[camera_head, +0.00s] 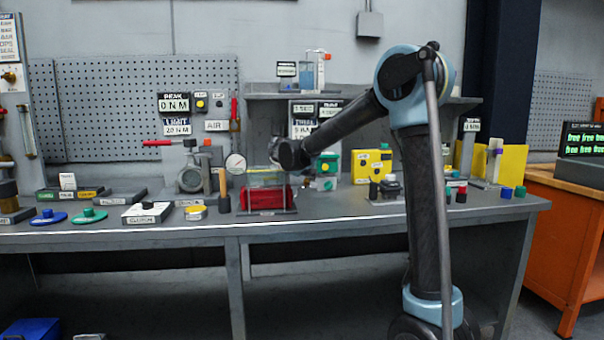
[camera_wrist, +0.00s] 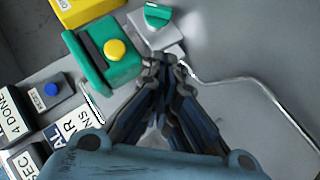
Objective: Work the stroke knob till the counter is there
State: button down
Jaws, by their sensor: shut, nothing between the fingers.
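My gripper (camera_wrist: 166,64) is shut and empty in the wrist view, its fingertips just below a grey block carrying a green knob (camera_wrist: 157,15). Left of the fingertips is a green housing (camera_wrist: 88,62) with a round yellow button (camera_wrist: 115,50). No label names the stroke knob, so I cannot tell whether the green knob is it. In the head view the green housing (camera_head: 326,158) stands right of my wrist, which mostly hides my gripper. Small display panels (camera_head: 303,130) stand behind my forearm; their text is too small to read surely, and I cannot tell which is the counter.
A clear-sided stand with a red bundle (camera_head: 265,198) and a round gauge (camera_head: 236,163) are left of my wrist. A yellow box (camera_head: 371,166) stands to the right. A blue button (camera_wrist: 51,89) and a bent metal rod (camera_wrist: 250,84) flank my gripper. The bench's front strip is mostly clear.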

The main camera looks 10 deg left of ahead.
aim_at(329, 186)
jog(key=x, duration=0.4)
jog(key=shift+w+d+f, duration=0.15)
jog(key=shift+w+f, duration=0.05)
jog(key=shift+w, duration=0.15)
jog(key=shift+w+d+f, duration=0.2)
jog(key=shift+d+f, duration=0.3)
jog(key=shift+f, duration=0.05)
jog(key=shift+w+d+f, duration=0.25)
jog(key=shift+d+f, duration=0.25)
jog(key=shift+f, duration=0.05)
jog(key=shift+w+d+f, duration=0.1)
jog(key=shift+d+f, duration=0.3)
jog(key=shift+d, duration=0.05)
